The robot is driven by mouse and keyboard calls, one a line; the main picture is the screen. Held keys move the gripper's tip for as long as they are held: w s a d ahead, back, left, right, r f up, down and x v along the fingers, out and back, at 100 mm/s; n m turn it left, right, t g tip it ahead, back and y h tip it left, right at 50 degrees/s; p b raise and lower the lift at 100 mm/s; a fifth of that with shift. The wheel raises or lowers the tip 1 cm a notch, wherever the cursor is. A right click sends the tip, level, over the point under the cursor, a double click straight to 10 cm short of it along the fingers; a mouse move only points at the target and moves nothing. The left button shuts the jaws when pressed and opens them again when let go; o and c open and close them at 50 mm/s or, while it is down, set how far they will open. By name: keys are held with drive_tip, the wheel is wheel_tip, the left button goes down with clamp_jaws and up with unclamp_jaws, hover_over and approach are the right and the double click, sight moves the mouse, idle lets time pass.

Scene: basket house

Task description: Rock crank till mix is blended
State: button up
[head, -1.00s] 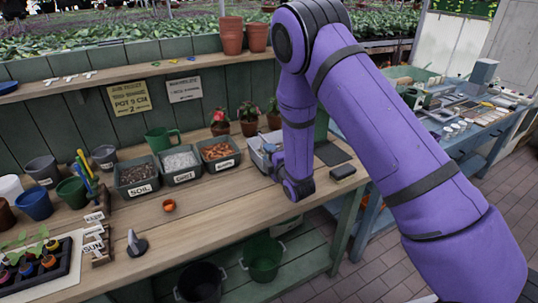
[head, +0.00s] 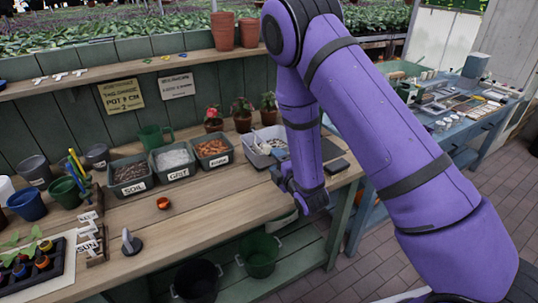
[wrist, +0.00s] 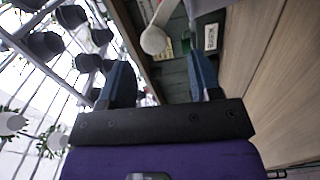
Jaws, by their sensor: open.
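My gripper (wrist: 160,62) is open in the wrist view, its two blue-grey fingers standing apart. A pale rod with a rounded knob (wrist: 153,40) shows between and beyond the fingertips; it may be the crank handle, and I cannot tell whether the fingers touch it. A light grey tub (head: 256,158) stands on the bench just behind my forearm, partly hidden. I cannot make out a crank or the mix clearly in the head view.
The wooden bench (head: 200,205) carries bins of soil (head: 130,175), grit (head: 173,160) and bark (head: 212,150). A dark flat block (head: 337,166) lies right of my forearm.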

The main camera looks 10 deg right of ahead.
drive_tip(key=shift+v, duration=1.5)
drive_tip(key=shift+c, duration=0.5)
